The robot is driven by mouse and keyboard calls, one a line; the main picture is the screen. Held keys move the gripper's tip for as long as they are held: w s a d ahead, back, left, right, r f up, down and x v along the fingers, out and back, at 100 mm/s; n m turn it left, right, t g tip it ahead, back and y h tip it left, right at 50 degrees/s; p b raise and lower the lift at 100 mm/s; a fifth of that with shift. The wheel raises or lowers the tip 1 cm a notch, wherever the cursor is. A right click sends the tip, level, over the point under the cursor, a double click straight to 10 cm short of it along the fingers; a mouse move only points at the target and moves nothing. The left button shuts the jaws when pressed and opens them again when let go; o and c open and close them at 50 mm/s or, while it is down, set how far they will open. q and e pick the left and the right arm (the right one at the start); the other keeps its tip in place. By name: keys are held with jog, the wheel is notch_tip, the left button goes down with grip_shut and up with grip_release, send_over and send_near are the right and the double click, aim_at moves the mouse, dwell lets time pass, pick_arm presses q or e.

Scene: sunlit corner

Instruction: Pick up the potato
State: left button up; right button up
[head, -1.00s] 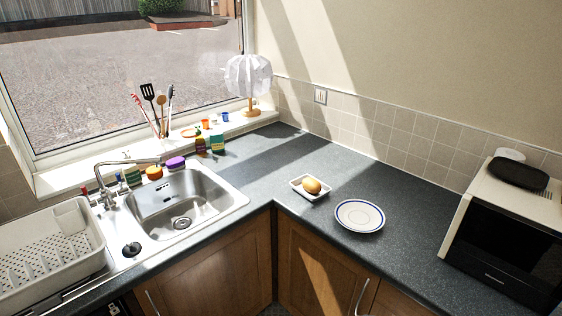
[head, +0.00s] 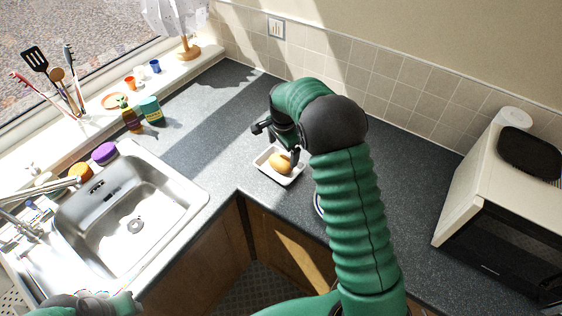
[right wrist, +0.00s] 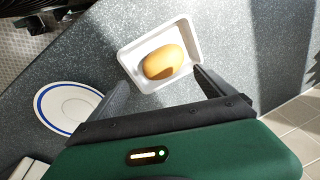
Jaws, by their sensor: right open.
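The potato (head: 280,163) is yellow-brown and lies in a small white rectangular tray (head: 262,161) on the dark worktop. My right gripper (head: 277,143) is open above the tray, with its fingers apart and empty. In the right wrist view the potato (right wrist: 163,62) lies in the white tray (right wrist: 128,56), ahead of and between the two fingers of my right gripper (right wrist: 162,88). The fingers do not touch the potato there. Part of my left arm (head: 90,303) shows at the bottom left; its gripper fingers are not visible.
A white plate with a blue ring (right wrist: 62,105) lies close to the tray, mostly hidden by my right arm in the head view. The sink (head: 130,215) is at left, bottles (head: 151,111) behind it. A microwave (head: 470,215) stands at right. The worktop behind the tray is clear.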

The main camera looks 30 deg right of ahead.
aim_at(282, 159)
jog(key=f, duration=0.1)
jog(key=w+f, duration=0.1)
jog(key=f, duration=0.2)
jog(key=shift+w+d+f+p, duration=0.2)
jog(key=shift+w+p, duration=0.1)
jog(key=shift+p, duration=0.1)
jog(key=f, duration=0.2)
jog(key=d+f+p, duration=0.1)
jog(key=f, duration=0.1)
jog(key=shift+w, duration=0.2)
jog(key=shift+a, duration=0.3)
jog(key=shift+c, duration=0.4)
jog(key=shift+a, duration=0.2)
jog(key=c, duration=0.5)
jog(key=shift+r, duration=0.1)
jog(key=c, duration=0.4)
jog(key=shift+d, duration=0.3)
jog(key=c, duration=0.4)
pick_arm(q)
jog(key=shift+w+d+r, duration=0.15)
jog(key=shift+w+r, duration=0.05)
jog(key=shift+r, duration=0.25)
jog(key=shift+w+d+r, duration=0.1)
jog(key=shift+w+r, duration=0.05)
jog(key=shift+r, duration=0.3)
